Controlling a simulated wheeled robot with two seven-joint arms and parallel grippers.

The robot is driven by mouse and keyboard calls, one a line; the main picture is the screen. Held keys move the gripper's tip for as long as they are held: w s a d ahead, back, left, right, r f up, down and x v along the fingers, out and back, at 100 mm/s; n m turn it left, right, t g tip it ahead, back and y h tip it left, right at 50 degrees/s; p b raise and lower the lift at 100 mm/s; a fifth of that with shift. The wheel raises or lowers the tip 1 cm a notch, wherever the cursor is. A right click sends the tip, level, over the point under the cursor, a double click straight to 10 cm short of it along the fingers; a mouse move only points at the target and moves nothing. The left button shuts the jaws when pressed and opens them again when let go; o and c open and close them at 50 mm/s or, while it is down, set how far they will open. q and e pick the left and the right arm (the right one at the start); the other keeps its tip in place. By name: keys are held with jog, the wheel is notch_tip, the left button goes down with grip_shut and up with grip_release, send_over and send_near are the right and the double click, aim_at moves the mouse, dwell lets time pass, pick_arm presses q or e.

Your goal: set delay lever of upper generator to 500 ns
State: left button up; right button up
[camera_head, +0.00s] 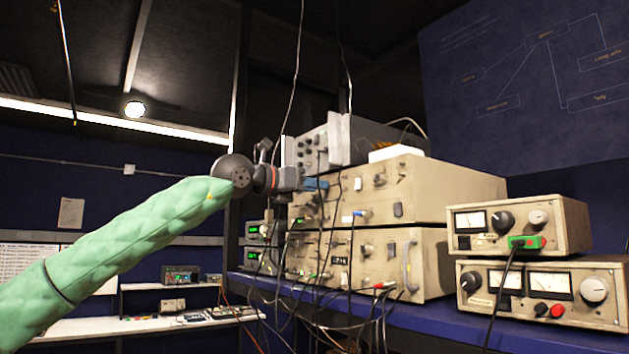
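The upper generator (429,188) is a beige box stacked on a similar lower generator (432,258) on the blue shelf. Its front carries knobs, a light switch plate and plugged cables. My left arm, in a green padded sleeve, comes in from the left. My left gripper (318,184) is at the left part of the upper generator's front; its fingertips are small and dark, and I cannot tell whether they touch the panel or are open. The delay lever is too small to make out, and the gripper covers part of the panel. My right gripper is not in view.
A grey instrument (345,142) stands on top of the upper generator. Many cables hang before the generators. Two beige power supplies (520,222) are stacked at right. A white desk (140,326) stands at lower left. Open room lies left of the stack.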

aim_at(340, 186)
pick_arm(q)
jog(key=shift+w+d, duration=0.3)
jog(key=shift+d, duration=0.2)
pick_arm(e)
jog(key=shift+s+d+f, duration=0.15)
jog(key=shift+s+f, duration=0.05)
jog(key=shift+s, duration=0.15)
pick_arm(q)
jog(key=shift+s+a, duration=0.1)
